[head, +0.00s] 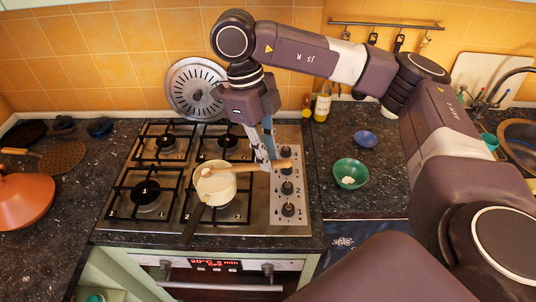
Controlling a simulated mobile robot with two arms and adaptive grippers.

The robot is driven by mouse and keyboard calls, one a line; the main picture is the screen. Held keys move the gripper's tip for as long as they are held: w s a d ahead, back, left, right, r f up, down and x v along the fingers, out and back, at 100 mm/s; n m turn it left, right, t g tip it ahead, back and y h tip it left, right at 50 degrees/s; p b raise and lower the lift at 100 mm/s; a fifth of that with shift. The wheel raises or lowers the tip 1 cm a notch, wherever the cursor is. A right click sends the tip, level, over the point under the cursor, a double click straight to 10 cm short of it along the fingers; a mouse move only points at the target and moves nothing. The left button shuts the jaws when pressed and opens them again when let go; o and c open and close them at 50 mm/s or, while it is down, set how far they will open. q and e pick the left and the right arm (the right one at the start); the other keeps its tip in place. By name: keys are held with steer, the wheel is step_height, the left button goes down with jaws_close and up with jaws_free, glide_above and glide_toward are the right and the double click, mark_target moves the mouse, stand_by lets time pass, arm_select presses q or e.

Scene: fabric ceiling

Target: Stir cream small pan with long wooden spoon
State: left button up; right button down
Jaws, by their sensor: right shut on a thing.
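A small cream pan (216,192) sits on the front right burner of the gas hob, its dark handle pointing toward the front edge. A long wooden spoon (245,168) lies nearly level, its left end over or inside the pan's opening and its right end past the pan toward the knobs. My right gripper (265,161) points down and is shut on the wooden spoon, to the right of the pan. Whether the spoon touches the pan's bottom cannot be told. My left gripper is not in view.
The hob (150,217) has black grates and a column of knobs (287,188) at right. A green bowl (350,173) and a small blue bowl (365,139) stand on the right counter. A bottle (322,105) stands behind. An orange lidded pot (22,200) is at left.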

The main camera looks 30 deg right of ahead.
steer(key=shift+s+d+p+v, duration=0.1)
steer(key=shift+s+p+v, duration=0.1)
steer(key=shift+p+v, duration=0.7)
steer(key=shift+s+d+p+v, duration=0.1)
steer(key=shift+s+p+v, duration=0.1)
steer(key=shift+p+v, duration=0.7)
steer(key=shift+r, duration=0.3)
steer(key=shift+f+b, duration=0.1)
steer(key=shift+b, duration=0.2)
